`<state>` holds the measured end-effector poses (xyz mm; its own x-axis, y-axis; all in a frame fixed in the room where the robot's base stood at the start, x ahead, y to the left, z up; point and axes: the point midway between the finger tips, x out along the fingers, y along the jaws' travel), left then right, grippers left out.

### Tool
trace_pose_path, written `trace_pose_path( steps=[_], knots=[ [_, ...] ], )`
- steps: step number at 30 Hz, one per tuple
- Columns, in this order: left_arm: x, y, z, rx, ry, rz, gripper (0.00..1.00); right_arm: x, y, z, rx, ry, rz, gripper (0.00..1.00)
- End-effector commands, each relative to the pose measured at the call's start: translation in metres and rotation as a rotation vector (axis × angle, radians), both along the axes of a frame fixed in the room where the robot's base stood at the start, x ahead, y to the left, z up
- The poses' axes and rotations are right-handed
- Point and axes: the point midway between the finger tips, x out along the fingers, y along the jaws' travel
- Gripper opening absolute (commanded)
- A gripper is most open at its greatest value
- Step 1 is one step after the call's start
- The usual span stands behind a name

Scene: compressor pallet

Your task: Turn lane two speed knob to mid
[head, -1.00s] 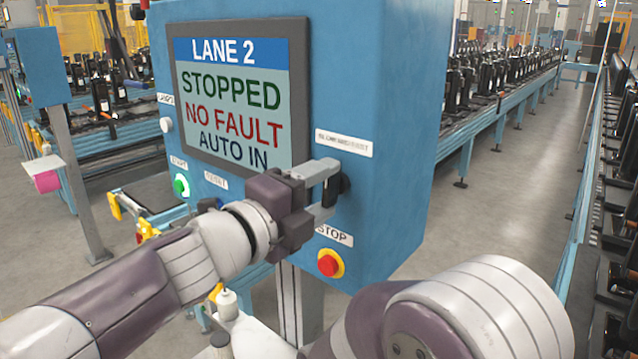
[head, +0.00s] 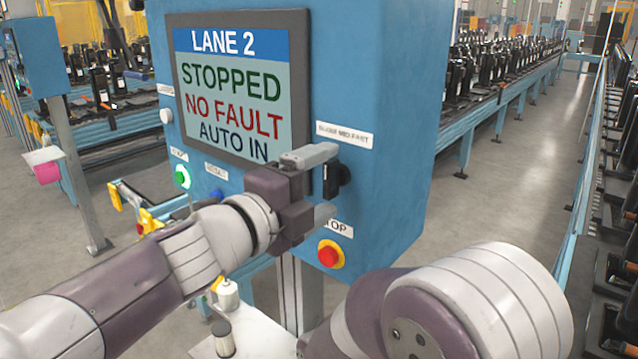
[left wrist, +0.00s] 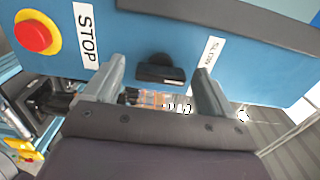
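The black speed knob (head: 341,177) sits on the right part of the blue LANE 2 panel, below a small white label (head: 345,136) reading like SLOW MID FAST. In the left wrist view the knob (left wrist: 160,70) shows as a dark bar lying along the line between the fingers. My left gripper (head: 318,184) is at the panel with one finger above the knob and one below. In the left wrist view the gripper (left wrist: 158,80) is open, with a gap between the knob and each finger. The knob's exact pointing is hard to read. My right gripper is out of view.
The red STOP button (head: 329,254) is just below the gripper. The screen (head: 240,95) reads STOPPED, NO FAULT, AUTO IN. A green lit button (head: 182,176) and a blue button (head: 216,195) are to the left. Conveyors with dark items run behind; the floor at right is clear.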

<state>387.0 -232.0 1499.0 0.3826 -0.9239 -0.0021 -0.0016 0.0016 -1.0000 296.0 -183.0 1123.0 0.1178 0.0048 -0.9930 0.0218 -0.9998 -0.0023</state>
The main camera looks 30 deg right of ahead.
Motion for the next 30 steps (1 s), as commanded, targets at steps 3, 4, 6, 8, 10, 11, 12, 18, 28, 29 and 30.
trace_pose_path(
  steps=[3,4,6,8,10,11,12,18,28,29,30],
  knots=[
    [0.000,0.000,0.001,-0.001,-0.001,0.000,0.85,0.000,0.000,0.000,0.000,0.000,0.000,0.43],
    [0.000,0.000,0.001,-0.001,-0.001,0.000,0.85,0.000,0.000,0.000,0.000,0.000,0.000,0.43],
    [-0.001,0.004,0.001,-0.001,-0.002,0.001,0.85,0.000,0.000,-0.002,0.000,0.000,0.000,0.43],
    [-0.004,0.010,0.000,-0.002,-0.003,0.001,0.85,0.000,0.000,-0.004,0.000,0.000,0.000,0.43],
    [-0.009,0.022,-0.001,-0.003,-0.003,0.001,0.85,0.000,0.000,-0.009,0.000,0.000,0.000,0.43],
    [-0.012,0.029,-0.001,-0.003,-0.003,0.003,0.85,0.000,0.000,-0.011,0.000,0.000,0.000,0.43],
    [-0.015,0.039,-0.001,-0.003,-0.003,0.003,0.85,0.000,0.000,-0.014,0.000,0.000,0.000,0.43],
    [-0.035,0.087,-0.001,-0.003,-0.004,0.003,0.85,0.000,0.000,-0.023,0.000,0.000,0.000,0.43],
    [-0.049,0.118,0.000,0.000,0.001,0.001,0.85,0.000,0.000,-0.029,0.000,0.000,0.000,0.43],
    [-0.049,0.118,0.000,0.000,0.001,0.000,0.85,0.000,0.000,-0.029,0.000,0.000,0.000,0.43],
    [-0.049,0.118,0.000,0.000,0.001,0.000,0.85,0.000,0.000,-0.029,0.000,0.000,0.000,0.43]
  ],
)
